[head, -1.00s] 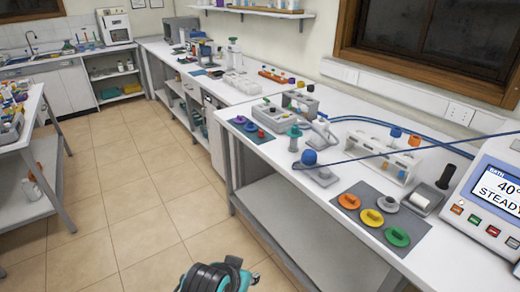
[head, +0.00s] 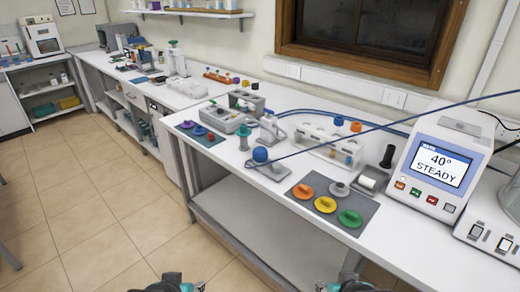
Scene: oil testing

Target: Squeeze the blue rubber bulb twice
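The blue rubber bulb (head: 260,154) sits on a small grey stand (head: 270,170) near the front edge of the white bench, at the middle of the head view. A thin blue tube runs from beside it up to the right. My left gripper (head: 168,284) shows only in part at the bottom edge, left of centre. My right gripper (head: 352,286) also shows only in part at the bottom edge, right of centre. Both are in front of the bench, well away from the bulb. The fingertips are cut off or too small to read.
A grey mat (head: 368,207) with orange, yellow and green caps lies right of the bulb. A tube rack (head: 325,145) stands behind. A display unit (head: 436,172) reading 40° STEADY stands at the right. Another mat (head: 213,140) with small caps lies at the left.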

